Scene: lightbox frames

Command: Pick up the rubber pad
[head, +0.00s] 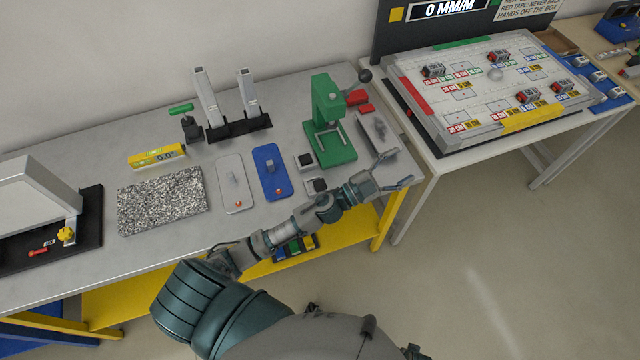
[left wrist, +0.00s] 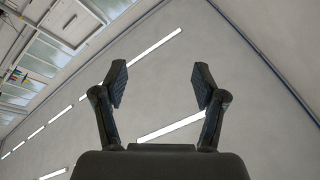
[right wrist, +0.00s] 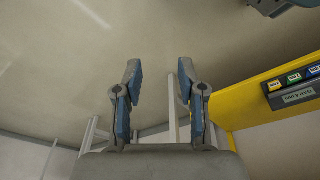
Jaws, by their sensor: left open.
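I cannot tell for sure which thing is the rubber pad. Two small dark square pieces on pale bases, a rear one (head: 306,161) and a front one (head: 317,185), lie on the grey bench left of and below the green press (head: 328,125). My left gripper (head: 402,170) is open and empty, at the bench's right end, to the right of these pieces. In the left wrist view its fingers (left wrist: 159,75) are apart, with only wall and ceiling lights beyond. My right gripper (right wrist: 159,72) is open and empty in the right wrist view, with floor beyond it.
The bench also holds a granite plate (head: 163,201), a white plate (head: 234,172), a blue plate (head: 264,160), a yellow level (head: 156,156) and a two-post stand (head: 236,128). A second table (head: 440,150) with a sorting board stands right, across a gap.

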